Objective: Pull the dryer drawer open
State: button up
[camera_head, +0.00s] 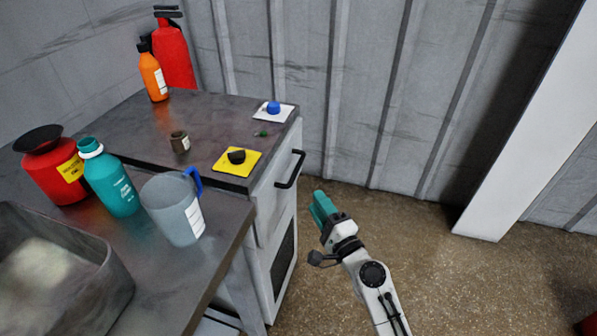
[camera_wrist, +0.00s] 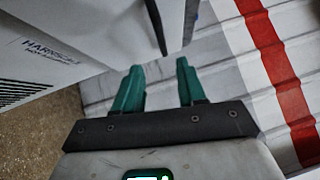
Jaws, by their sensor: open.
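The dryer (camera_head: 283,262) is a white cabinet with a dark top, standing against the corrugated wall. Its drawer front (camera_head: 266,200) has a black bar handle (camera_head: 291,170) and looks shut. My gripper (camera_head: 318,199), with teal fingers, is to the right of the handle and lower in the head view, apart from it. In the wrist view my gripper (camera_wrist: 158,75) is open, with nothing between the fingers. A dark bar, probably the handle (camera_wrist: 155,27), shows beyond the fingertips there. A white printed panel (camera_wrist: 40,55) fills the left.
A jug (camera_head: 172,210) stands on the near bench.

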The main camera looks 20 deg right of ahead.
jog(key=w+a+r, duration=0.1)
jog(key=w, duration=1)
jog(key=shift+r, duration=0.25)
jog(key=shift+a, duration=0.1)
grip_shut()
